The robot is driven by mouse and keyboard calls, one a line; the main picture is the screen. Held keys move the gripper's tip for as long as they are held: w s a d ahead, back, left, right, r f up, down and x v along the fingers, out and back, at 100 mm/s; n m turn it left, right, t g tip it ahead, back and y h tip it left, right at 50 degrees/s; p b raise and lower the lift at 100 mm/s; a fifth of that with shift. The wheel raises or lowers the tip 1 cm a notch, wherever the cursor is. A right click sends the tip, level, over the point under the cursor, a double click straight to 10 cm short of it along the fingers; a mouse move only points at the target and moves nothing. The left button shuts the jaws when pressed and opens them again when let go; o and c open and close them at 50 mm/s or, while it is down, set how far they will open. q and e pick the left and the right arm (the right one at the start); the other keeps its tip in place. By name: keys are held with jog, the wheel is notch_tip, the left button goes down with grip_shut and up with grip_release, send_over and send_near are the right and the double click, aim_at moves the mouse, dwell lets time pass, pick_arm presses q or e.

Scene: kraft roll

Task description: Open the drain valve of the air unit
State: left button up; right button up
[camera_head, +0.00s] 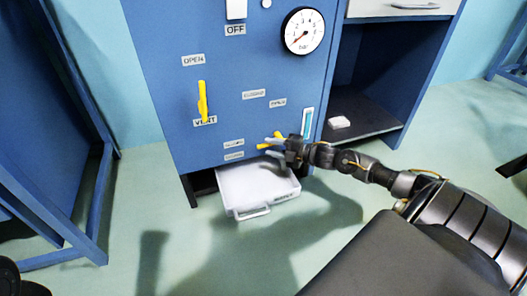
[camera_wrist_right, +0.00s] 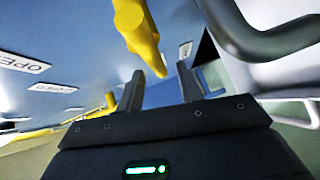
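The blue air unit (camera_head: 165,80) fills the middle of the head view. A yellow lever (camera_head: 266,146) sits low on its front, partly hidden by my right gripper (camera_head: 274,142). The right wrist view shows a yellow lever (camera_wrist_right: 135,30) close up, its lower end in the gap between the two fingertips. My right gripper (camera_wrist_right: 160,82) is open, with visible space beside the lever. I cannot tell whether a finger touches it. Another yellow part (camera_wrist_right: 110,100) shows behind the left finger. My left gripper is not in view.
A second yellow lever (camera_head: 203,100) stands upright above the VENT label (camera_head: 205,121), with an OPEN label (camera_head: 193,60) above. A gauge (camera_head: 303,31) is at upper right. A white tray (camera_head: 240,190) lies below the panel. An open cabinet bay (camera_head: 360,115) is at right.

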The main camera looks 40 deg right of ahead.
aim_at(267, 146)
jog(key=shift+b+x, duration=0.6)
jog(key=shift+x, duration=1.25)
grip_shut()
